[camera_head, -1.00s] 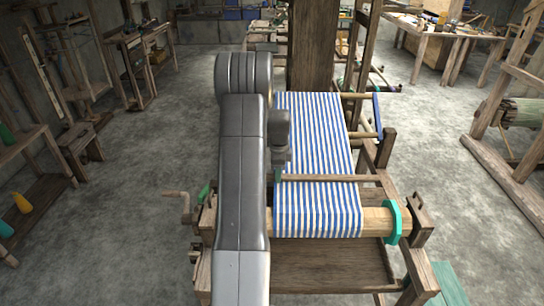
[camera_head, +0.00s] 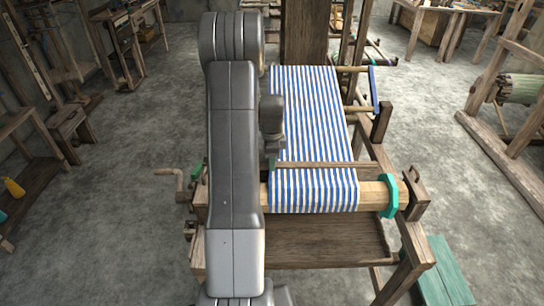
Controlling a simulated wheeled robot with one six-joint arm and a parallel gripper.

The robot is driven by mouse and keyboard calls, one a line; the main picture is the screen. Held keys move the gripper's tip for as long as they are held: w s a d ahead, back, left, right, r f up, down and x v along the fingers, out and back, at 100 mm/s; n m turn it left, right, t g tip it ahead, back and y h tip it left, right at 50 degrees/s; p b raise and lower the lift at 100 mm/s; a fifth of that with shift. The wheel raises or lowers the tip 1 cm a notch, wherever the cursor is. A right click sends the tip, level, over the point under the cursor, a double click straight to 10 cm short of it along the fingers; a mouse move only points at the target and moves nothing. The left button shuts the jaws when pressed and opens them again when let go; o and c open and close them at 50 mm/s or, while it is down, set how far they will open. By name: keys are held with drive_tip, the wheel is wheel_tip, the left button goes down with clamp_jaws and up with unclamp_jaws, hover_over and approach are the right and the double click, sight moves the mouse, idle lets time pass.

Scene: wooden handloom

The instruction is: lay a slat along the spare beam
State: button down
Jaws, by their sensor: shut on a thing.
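A thin wooden slat (camera_head: 325,164) lies crosswise in the picture, in front of or just over the blue-and-white striped cloth. My gripper (camera_head: 273,161) is at its left end, partly hidden by my arm, and is shut on the slat. The wooden beam (camera_head: 372,195) at the loom's front runs below the slat in the picture, roughly parallel to it. The cloth wraps over this beam, and a green toothed wheel sits near its right end. I cannot tell the slat's height above the cloth. A separate green roller (camera_head: 522,88) rests in a frame at the far right.
The striped cloth (camera_head: 310,120) slopes back to the loom's upright post (camera_head: 304,30). A crank handle (camera_head: 172,182) sticks out at the loom's left. A green bench (camera_head: 445,272) stands at the lower right. Open floor (camera_head: 425,150) lies between the loom and the right-hand frame.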

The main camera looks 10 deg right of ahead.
sight(272, 188)
drive_tip(key=shift+s+a+f+b, duration=0.15)
drive_tip(key=shift+s+f+b, duration=0.05)
drive_tip(key=shift+s, duration=0.35)
drive_tip(key=shift+s+a+f+b, duration=0.1)
drive_tip(key=shift+s+f+b, duration=0.1)
drive_tip(key=shift+s, duration=0.3)
drive_tip(key=shift+s+a+f+b, duration=0.15)
drive_tip(key=shift+s+f+b, duration=0.05)
drive_tip(key=shift+s, duration=0.35)
drive_tip(key=shift+s+a+f+b, duration=0.15)
drive_tip(key=shift+s+b, duration=0.1)
drive_tip(key=shift+s, duration=0.4)
drive_tip(key=shift+s+a+f+b, duration=0.15)
drive_tip(key=shift+s+b, duration=0.15)
drive_tip(key=shift+s, duration=0.35)
drive_tip(key=shift+s+a+f+b, duration=0.15)
drive_tip(key=shift+s+b, duration=0.1)
drive_tip(key=shift+s, duration=0.4)
drive_tip(key=c, duration=1.1)
unclamp_jaws()
drive_tip(key=shift+o, duration=0.2)
wheel_tip(272, 188, up, 14)
drive_tip(key=shift+b, duration=0.4)
drive_tip(key=shift+f, duration=0.15)
